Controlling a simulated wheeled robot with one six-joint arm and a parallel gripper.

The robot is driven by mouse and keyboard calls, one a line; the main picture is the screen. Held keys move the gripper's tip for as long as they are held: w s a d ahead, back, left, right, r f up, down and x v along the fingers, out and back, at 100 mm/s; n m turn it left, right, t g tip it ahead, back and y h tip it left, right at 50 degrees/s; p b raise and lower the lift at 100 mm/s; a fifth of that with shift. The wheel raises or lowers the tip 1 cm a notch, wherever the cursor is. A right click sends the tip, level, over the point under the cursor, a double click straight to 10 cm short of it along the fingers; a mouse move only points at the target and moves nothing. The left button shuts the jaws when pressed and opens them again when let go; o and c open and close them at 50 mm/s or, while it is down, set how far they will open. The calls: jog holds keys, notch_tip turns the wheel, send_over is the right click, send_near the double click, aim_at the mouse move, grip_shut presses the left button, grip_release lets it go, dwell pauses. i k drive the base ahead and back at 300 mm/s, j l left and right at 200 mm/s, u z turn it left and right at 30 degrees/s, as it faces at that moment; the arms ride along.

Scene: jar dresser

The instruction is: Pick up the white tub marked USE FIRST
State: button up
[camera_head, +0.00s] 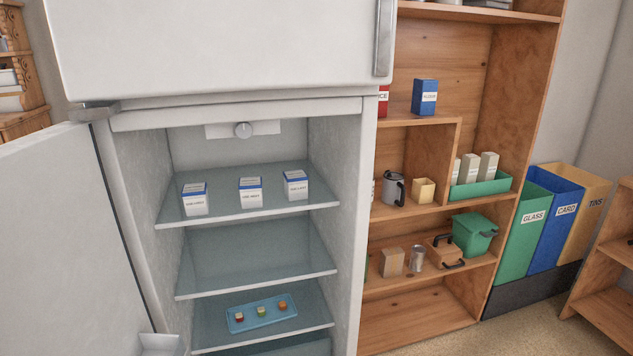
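Three white tubs with blue upper edges stand apart in a row on the top glass shelf of the open fridge. They are the left tub (195,201), the middle tub (250,194) and the right tub (296,187). Each has small print on its front, too small to read surely, so I cannot tell which is marked USE FIRST. All three look upright and uncovered by anything in front. My gripper is not in view.
The fridge door (65,245) stands open at left. A blue tray (240,325) with three small colored pieces lies on a lower shelf; the middle shelf (255,265) is empty. A wooden shelf unit (465,60) and sorting bins (555,215) stand at right.

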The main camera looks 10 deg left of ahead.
aim_at(195, 196)
jog(key=u, duration=1.35)
